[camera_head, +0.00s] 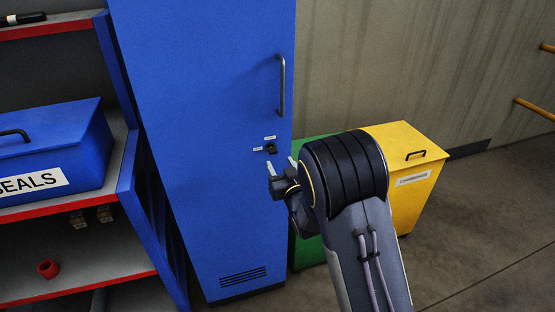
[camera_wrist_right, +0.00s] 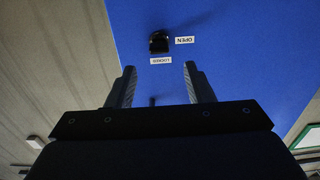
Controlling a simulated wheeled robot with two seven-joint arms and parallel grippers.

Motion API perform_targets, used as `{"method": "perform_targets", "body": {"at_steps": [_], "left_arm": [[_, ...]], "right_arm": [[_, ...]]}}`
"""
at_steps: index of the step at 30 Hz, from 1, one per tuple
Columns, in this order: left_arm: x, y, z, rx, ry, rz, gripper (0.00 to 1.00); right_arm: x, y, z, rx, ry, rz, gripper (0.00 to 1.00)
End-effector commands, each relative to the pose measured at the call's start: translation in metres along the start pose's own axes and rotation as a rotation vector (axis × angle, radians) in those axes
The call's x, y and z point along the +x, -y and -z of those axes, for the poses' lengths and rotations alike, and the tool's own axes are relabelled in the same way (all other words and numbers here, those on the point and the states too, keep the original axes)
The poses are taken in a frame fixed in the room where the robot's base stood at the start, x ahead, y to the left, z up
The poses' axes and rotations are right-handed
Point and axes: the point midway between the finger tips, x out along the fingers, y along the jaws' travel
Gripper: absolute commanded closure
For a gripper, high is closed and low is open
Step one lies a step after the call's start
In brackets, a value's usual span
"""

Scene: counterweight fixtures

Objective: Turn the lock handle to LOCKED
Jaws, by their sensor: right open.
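The lock handle (camera_head: 271,148) is a small dark knob on the blue cabinet door (camera_head: 205,130). In the right wrist view, which shows the labels upside down, the handle (camera_wrist_right: 159,42) lies beyond the fingertips. The LOCKED label (camera_head: 270,138) is above the handle in the head view, and the OPEN label (camera_head: 258,149) is to its left. Which label the handle points at is hard to tell. My right gripper (camera_head: 281,165) is open and empty, just below and in front of the handle, apart from it. My left gripper is not in view.
A long door handle (camera_head: 282,84) rises above the lock. A green bin (camera_head: 308,252) and a yellow bin (camera_head: 408,205) stand right of the cabinet, partly behind my right arm. On the left, a shelf with red edges (camera_head: 75,202) holds a blue SEALS box (camera_head: 60,145).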

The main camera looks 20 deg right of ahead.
Motion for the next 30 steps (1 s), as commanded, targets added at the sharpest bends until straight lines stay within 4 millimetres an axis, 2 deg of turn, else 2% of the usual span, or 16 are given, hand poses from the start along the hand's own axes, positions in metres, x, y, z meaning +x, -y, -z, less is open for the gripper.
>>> {"method": "perform_targets", "body": {"at_steps": [6, 12, 23, 30], "left_arm": [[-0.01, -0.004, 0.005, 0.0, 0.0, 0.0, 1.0], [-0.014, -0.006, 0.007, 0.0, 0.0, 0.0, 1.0], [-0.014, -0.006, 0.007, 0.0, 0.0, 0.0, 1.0], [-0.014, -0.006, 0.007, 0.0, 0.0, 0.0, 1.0]], "right_arm": [[0.036, -0.001, 0.002, -0.002, 0.002, -0.001, 0.53], [0.059, -0.001, 0.001, -0.001, 0.004, -0.001, 0.53], [0.065, -0.001, -0.001, 0.002, 0.004, -0.002, 0.53], [0.065, -0.001, -0.001, 0.002, 0.004, -0.002, 0.84]]}}
